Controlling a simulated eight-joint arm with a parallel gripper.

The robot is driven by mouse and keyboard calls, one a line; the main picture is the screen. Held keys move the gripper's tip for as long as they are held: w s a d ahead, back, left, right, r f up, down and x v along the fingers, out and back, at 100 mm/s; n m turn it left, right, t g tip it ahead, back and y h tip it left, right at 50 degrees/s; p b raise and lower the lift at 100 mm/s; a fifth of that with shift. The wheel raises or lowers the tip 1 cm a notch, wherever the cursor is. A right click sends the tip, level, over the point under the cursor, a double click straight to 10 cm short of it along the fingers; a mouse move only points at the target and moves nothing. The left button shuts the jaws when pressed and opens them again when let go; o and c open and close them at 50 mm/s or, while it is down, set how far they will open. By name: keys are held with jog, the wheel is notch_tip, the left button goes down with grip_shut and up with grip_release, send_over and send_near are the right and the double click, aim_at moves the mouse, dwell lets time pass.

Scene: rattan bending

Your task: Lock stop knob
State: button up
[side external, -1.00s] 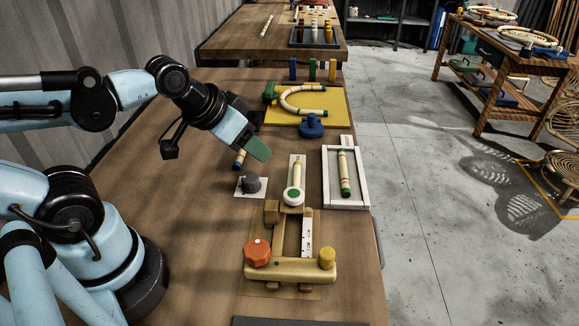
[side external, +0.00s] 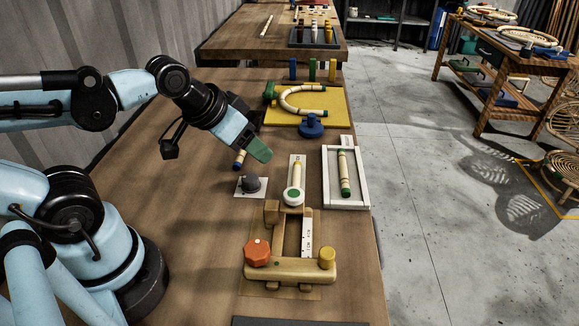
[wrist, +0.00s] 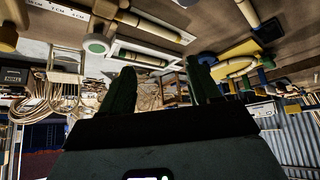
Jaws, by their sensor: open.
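A wooden jig (side external: 290,270) with a ruler strip (side external: 308,234) stands at the near middle of the bench in the side view. It carries an orange-red faceted knob (side external: 257,252) on its left and a yellow round knob (side external: 327,258) on its right. The frames do not show which of them is the stop knob.
A white tray (side external: 366,180) with another cane piece is on the right. A yellow board (side external: 335,125) with a bent cane and a blue knob (side external: 311,126) lies behind. The bench left of the jig is clear.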

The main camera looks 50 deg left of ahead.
jog(key=d+g, duration=0.1)
jog(key=d, duration=0.1)
jog(key=d+r+m+g, duration=0.1)
jog(key=d+g, duration=0.1)
jog(key=d, duration=0.1)
jog(key=s+d+m+g, duration=0.1)
jog(key=d+g, duration=0.1)
jog(key=shift+d+r+h, duration=0.25)
jog(key=shift+d+h, duration=0.15)
jog(key=m+g+y, duration=0.2)
jog(key=g, duration=0.4)
send_near(256, 248)
jog(key=v, duration=0.3)
jog(key=shift+m, duration=0.3)
jog(key=x, duration=1.1)
jog(key=shift+f, duration=0.3)
jog(key=shift+c, duration=0.4)
jog(key=shift+y, duration=0.3)
jog(key=c, duration=1)
